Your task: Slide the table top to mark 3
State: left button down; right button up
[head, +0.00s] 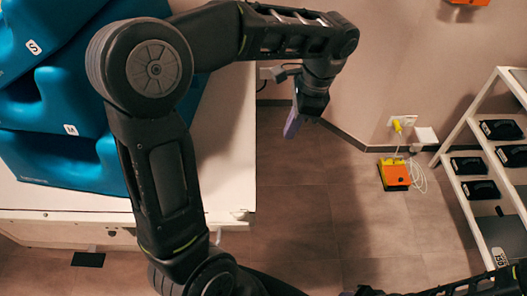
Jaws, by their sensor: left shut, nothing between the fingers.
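The white table top (230,150) fills the left of the head view, with its right edge running down the picture. No number marks can be made out on it. My left arm crosses in front of it and hides part of it. My left gripper (293,124) is shut and empty, its purple fingers pointing down just right of the table's right edge, over the floor. It appears apart from the table.
Blue moulded pieces (62,160) marked S and M lie on the table top. A white rack (482,160) with black items stands at the right. An orange and yellow box (394,174) with a white cable sits by the wall. The floor between is clear.

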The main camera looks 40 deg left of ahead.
pick_arm(q)
jog(key=s+a+f+p, duration=0.1)
jog(key=s+a+f, duration=0.3)
jog(key=f, duration=0.5)
jog(key=shift+a+f, duration=0.4)
jog(key=shift+a, duration=0.1)
